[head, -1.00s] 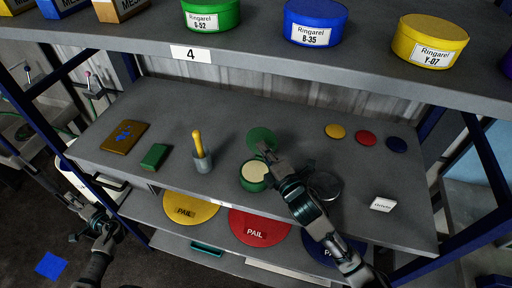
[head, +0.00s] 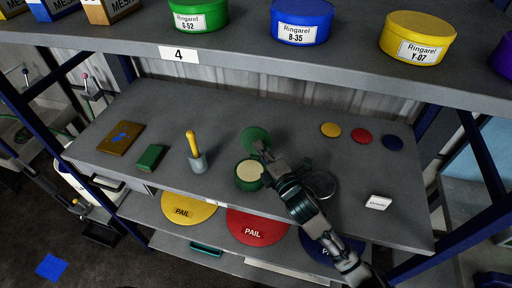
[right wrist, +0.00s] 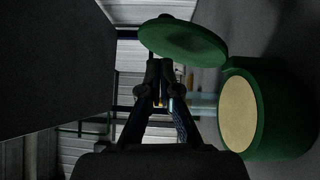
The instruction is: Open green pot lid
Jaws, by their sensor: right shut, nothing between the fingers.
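The green pot (head: 249,178) stands upright on the middle shelf, its open top showing a cream-coloured inside. It also shows at the right of the right wrist view (right wrist: 265,110). The round green lid (head: 254,136) is off the pot, just behind it in the head view; the right wrist view shows it apart from the pot (right wrist: 183,40). My right gripper (head: 262,148) is shut and empty, close beside the lid and the pot's rim. Its fingertips (right wrist: 160,68) show just short of the lid; I cannot tell if they touch it. My left gripper is not in view.
A grey cup with a yellow-handled tool (head: 197,160) and a green block (head: 151,157) stand left of the pot. A round glassy dish (head: 321,185) lies right, beside my arm. Small yellow, red and blue discs lie at the back right. The upper shelf (head: 240,50) overhangs.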

